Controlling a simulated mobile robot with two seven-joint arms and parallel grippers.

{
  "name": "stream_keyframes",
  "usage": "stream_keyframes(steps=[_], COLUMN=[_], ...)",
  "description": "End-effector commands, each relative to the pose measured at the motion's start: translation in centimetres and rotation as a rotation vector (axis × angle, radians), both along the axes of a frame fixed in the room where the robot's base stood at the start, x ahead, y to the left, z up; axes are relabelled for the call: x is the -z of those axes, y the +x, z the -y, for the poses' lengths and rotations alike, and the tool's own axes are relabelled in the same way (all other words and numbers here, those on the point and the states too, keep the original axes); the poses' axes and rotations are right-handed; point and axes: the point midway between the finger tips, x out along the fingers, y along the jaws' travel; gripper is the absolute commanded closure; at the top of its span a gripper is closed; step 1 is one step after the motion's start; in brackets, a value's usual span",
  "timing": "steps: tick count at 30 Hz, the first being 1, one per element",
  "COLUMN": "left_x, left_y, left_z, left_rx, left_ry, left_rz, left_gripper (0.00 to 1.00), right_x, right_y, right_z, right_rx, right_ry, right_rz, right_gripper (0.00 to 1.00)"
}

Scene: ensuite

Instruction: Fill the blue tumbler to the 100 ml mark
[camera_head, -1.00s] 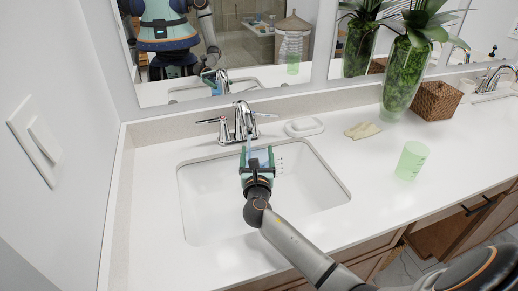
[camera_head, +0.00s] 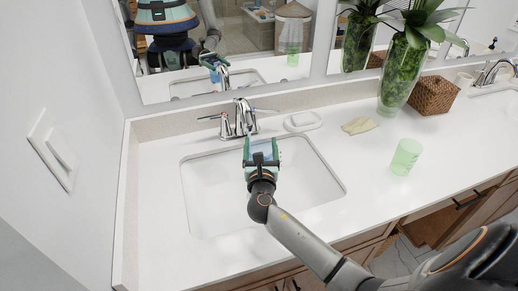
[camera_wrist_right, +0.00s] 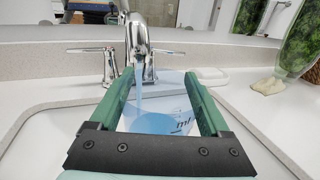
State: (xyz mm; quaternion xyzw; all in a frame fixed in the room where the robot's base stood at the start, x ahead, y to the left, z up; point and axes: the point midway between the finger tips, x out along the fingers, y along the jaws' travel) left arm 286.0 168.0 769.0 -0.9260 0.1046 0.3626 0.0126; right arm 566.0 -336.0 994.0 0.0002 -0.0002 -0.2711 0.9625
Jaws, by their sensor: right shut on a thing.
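The clear blue tumbler (camera_wrist_right: 180,104) is held between the green fingers of my right gripper (camera_wrist_right: 160,100), under the faucet (camera_wrist_right: 139,45). A blue-tinted water stream (camera_wrist_right: 138,82) runs from the spout into it. Bluish water shows inside, and part of an "ml" marking is on its right wall; I cannot read the level against a mark. In the head view my right gripper (camera_head: 262,146) is over the back of the sink (camera_head: 215,195), at the faucet (camera_head: 243,118). The tumbler there is mostly hidden by the gripper. My left gripper is not in view.
A green tumbler (camera_head: 405,156) stands on the counter (camera_head: 370,205) right of the sink. A white soap dish (camera_head: 303,121) and a beige cloth (camera_head: 360,126) lie behind. A plant vase (camera_head: 398,80) and wicker basket (camera_head: 434,95) stand at the back right. A mirror covers the back wall.

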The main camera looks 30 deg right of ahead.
Motion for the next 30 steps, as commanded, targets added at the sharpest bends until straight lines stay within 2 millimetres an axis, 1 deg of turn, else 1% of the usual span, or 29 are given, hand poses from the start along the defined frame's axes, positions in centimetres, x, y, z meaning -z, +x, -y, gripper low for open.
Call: stream_keyframes(steps=[1, 4, 6, 19, 24, 30], left_x=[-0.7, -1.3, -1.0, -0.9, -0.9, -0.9], left_y=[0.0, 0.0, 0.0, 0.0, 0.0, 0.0], left_z=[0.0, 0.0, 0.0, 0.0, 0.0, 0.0], left_rx=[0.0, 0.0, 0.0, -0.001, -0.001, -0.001], left_ry=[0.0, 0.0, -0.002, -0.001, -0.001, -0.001], left_rz=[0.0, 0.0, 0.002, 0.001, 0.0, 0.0], left_gripper=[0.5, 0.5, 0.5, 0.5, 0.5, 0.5], right_x=[-0.9, -1.8, -2.1, -5.9, -6.7, -6.7], right_y=[-0.2, -0.5, -0.7, -2.1, -2.4, -2.4], right_z=[0.0, -0.1, -0.1, -0.4, -0.5, -0.5], right_rx=[0.0, 0.0, 0.001, 0.001, 0.001, 0.001], right_ry=[0.0, -0.001, 0.0, 0.0, -0.001, -0.001], right_rz=[0.001, 0.001, 0.004, 0.004, 0.001, 0.0], right_gripper=[1.0, 1.0, 1.0, 1.0, 1.0, 1.0])
